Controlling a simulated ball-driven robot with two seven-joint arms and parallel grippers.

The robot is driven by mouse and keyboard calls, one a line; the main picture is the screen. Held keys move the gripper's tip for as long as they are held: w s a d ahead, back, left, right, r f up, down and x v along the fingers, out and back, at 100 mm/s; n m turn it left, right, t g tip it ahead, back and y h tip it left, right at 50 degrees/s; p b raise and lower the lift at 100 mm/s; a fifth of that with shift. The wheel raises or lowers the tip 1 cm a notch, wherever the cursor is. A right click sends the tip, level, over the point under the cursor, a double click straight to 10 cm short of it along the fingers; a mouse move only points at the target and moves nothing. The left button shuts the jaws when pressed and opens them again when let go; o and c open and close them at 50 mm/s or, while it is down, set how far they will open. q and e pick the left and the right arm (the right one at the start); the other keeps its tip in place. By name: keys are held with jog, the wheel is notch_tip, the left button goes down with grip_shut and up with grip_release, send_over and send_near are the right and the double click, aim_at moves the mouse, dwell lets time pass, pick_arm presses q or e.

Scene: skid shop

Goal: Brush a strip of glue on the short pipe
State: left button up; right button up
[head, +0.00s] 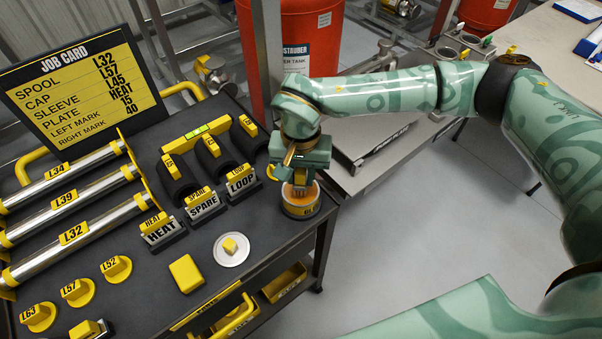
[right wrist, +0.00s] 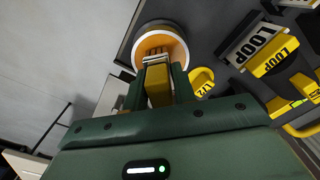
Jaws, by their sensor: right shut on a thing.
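My right gripper (head: 300,182) is above the glue pot (head: 301,209) at the table's right edge. In the right wrist view the gripper (right wrist: 158,88) is shut on the yellow handle of a brush (right wrist: 158,86). The brush head points into the round pot (right wrist: 176,42), which has an orange inside; how deep the bristles reach is hard to tell. Three silver pipes lie side by side at the left, marked L34 (head: 72,173), L39 (head: 95,190) and L32 (head: 110,222). I cannot tell which pipe the task calls short. My left gripper is out of view.
A job card (head: 75,85) stands at the back left. Black sleeves (head: 180,185) lie behind the HEAT, SPARE (head: 203,205) and LOOP signs. Yellow caps (head: 78,292), a yellow block (head: 187,273) and a white disc (head: 231,259) sit in front. Yellow bins (head: 285,283) hang below the edge.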

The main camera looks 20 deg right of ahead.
jog(key=shift+r+p, duration=2)
jog(key=shift+r, duration=1.1)
jog(key=shift+f, duration=0.1)
